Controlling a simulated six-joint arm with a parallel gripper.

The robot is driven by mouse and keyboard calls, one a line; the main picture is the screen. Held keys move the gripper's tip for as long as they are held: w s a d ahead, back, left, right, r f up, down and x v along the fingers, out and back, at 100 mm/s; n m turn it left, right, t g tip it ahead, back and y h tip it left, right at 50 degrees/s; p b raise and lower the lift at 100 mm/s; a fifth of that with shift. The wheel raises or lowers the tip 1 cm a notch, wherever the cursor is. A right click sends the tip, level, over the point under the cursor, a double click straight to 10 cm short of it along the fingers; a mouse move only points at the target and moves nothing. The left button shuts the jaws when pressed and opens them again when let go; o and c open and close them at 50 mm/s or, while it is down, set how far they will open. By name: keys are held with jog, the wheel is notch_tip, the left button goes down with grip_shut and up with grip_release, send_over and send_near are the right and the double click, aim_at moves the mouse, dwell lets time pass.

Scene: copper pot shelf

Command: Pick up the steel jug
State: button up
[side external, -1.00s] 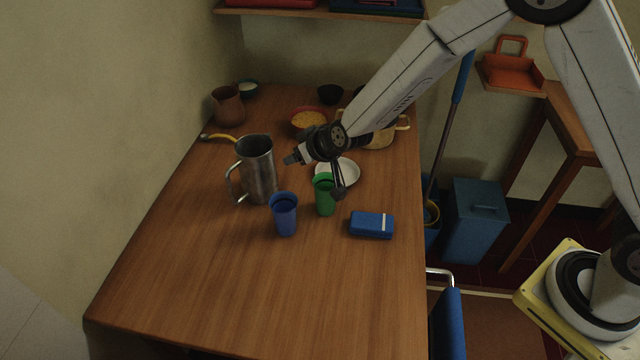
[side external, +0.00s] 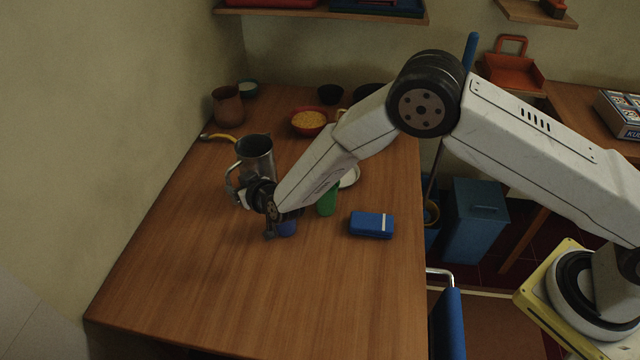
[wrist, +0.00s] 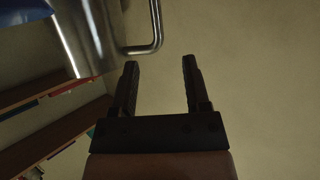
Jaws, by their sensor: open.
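The steel jug (side external: 256,152) stands upright on the wooden table, its handle on the left side in the side view. My gripper (side external: 238,197) is low in front of the jug, beside the handle, and hides the jug's lower part. In the wrist view the two fingers of my gripper (wrist: 160,75) are apart with nothing between them. The jug's metal body (wrist: 88,32) fills the upper left there, and its bent handle (wrist: 153,38) shows just beyond the fingertips.
A blue cup (side external: 287,228) is partly hidden behind my arm, with a green cup (side external: 328,203) to its right. A blue box (side external: 371,225) lies farther right. The table's front (side external: 250,300) is clear.

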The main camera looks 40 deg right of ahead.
aim_at(229, 178)
jog(key=shift+w, duration=0.1)
jog(key=shift+x, duration=1.15)
jog(key=shift+w, duration=0.1)
jog(key=shift+x, duration=2.5)
jog(key=shift+d+f, duration=0.1)
grip_shut()
jog(key=shift+w+r, duration=0.1)
jog(key=shift+r, duration=0.15)
